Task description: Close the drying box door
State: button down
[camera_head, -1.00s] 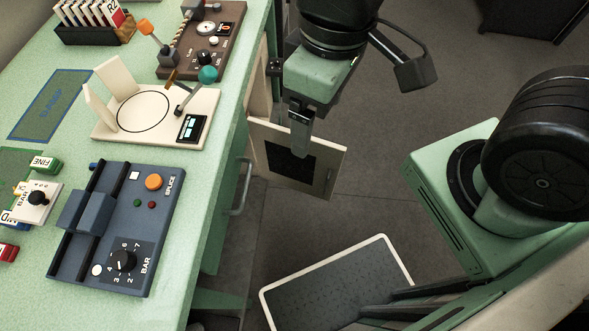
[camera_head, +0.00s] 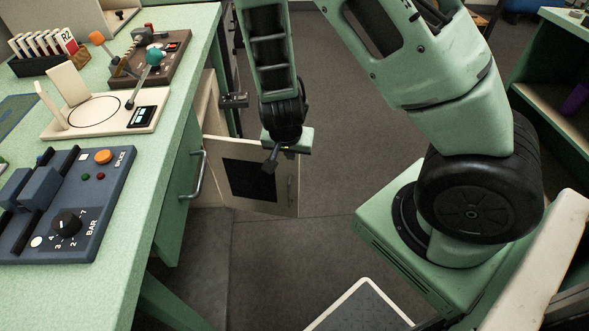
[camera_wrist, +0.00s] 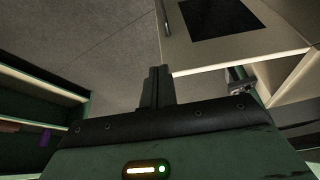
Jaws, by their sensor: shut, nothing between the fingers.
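The drying box door (camera_head: 226,200) is a cream panel with a dark square window. It stands open, swung out from the side of the green bench, with a small handle near its free edge. The wrist view shows the door (camera_wrist: 218,52) at upper right, beside the open cream box (camera_wrist: 295,85). My gripper (camera_wrist: 156,88) is shut and empty, its fingertips close to the door's free corner. I cannot tell whether they touch it.
The green bench (camera_head: 150,185) on the left carries a blue control unit (camera_head: 100,205), a cream plate device (camera_head: 60,120) and a brown control panel (camera_head: 165,62). A metal bar handle (camera_head: 198,175) juts from the bench side. Open floor (camera_head: 345,150) lies right of the door.

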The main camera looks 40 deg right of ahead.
jog(key=b, duration=0.3)
send_near(297, 163)
notch_tip(297, 163, down, 4)
jog(key=s+a, duration=0.2)
jog(key=shift+w+d+p, duration=0.45)
jog(key=shift+w+d, duration=0.95)
jog(key=shift+d, duration=0.15)
jog(key=shift+w+d, duration=0.1)
